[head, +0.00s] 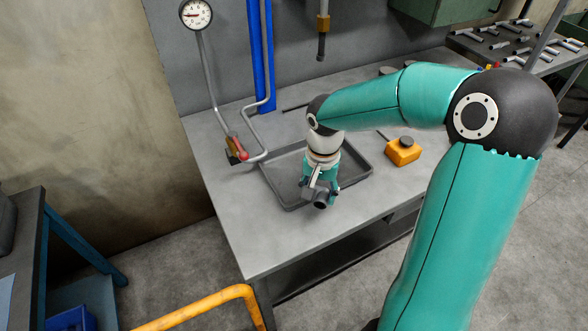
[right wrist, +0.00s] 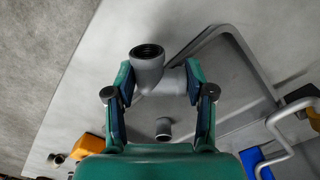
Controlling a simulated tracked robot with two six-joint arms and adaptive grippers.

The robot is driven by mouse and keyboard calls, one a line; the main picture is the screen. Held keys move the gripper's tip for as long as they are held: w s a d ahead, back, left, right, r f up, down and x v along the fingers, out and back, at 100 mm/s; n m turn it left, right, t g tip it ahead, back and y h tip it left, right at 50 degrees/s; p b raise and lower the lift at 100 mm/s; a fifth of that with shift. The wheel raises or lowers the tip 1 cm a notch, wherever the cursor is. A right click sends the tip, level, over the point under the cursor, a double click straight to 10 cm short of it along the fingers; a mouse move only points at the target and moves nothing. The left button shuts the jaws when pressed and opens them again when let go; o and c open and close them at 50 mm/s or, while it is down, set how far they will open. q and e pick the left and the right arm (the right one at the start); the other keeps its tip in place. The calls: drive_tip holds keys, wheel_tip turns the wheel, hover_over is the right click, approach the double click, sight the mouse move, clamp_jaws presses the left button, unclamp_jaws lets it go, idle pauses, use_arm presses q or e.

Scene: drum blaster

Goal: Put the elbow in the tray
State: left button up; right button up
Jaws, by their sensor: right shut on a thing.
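My right gripper (head: 321,194) is shut on a grey elbow (right wrist: 148,70), which also shows in the head view (head: 321,201). In the right wrist view the elbow sits between the two finger pads, its dark threaded mouth facing the camera. The dark grey tray (head: 351,167) lies on the bench, and the gripper and elbow are over its front part in the head view. I cannot tell the height of the elbow above it. The tray's rim shows in the right wrist view (right wrist: 254,64). My left gripper is not in view.
A short grey pipe piece (right wrist: 163,127) shows beyond the fingers, seemingly in the tray. An orange box (head: 403,153) stands right of the tray. A bent pipe with a red-handled valve (head: 239,151) is at the left. The bench (head: 243,226) is clear at front left.

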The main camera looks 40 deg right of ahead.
drive_tip(key=p, duration=0.3)
hover_over(294, 176)
wheel_tip(294, 176, down, 3)
drive_tip(key=shift+d+f, duration=0.1)
drive_tip(key=shift+f, duration=0.1)
drive_tip(key=shift+f, duration=0.1)
drive_tip(key=o, duration=1.3)
wheel_tip(294, 176, up, 12)
drive_tip(key=shift+r, duration=0.1)
